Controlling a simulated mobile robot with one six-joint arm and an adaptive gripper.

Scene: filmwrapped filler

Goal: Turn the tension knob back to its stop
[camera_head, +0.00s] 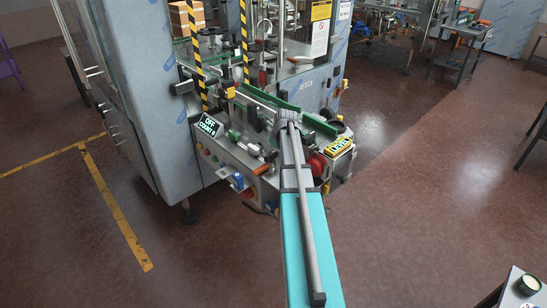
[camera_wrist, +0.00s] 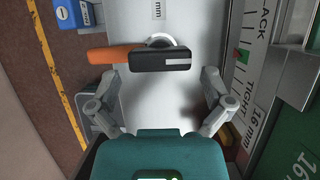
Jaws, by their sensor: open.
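In the wrist view my gripper (camera_wrist: 160,85) is open, its two grey fingers wide apart over a pale metal panel, with nothing between them. Ahead of the fingertips is a black bar-shaped handle (camera_wrist: 161,60) with a pale stripe. An orange grip (camera_wrist: 110,54) reaches out from its left, and a round pale hub shows behind it. I cannot tell surely whether this is the tension knob. A scale (camera_wrist: 254,65) marked TIGHT, with a partly cut-off word above and a green pointer, runs along the right. In the head view my gripper (camera_head: 288,117) is over the machine front, its fingers unclear.
A blue part (camera_wrist: 75,14) sits at the wrist view's upper left. In the head view, a display (camera_head: 208,125) reads OFF, COUNT 0.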

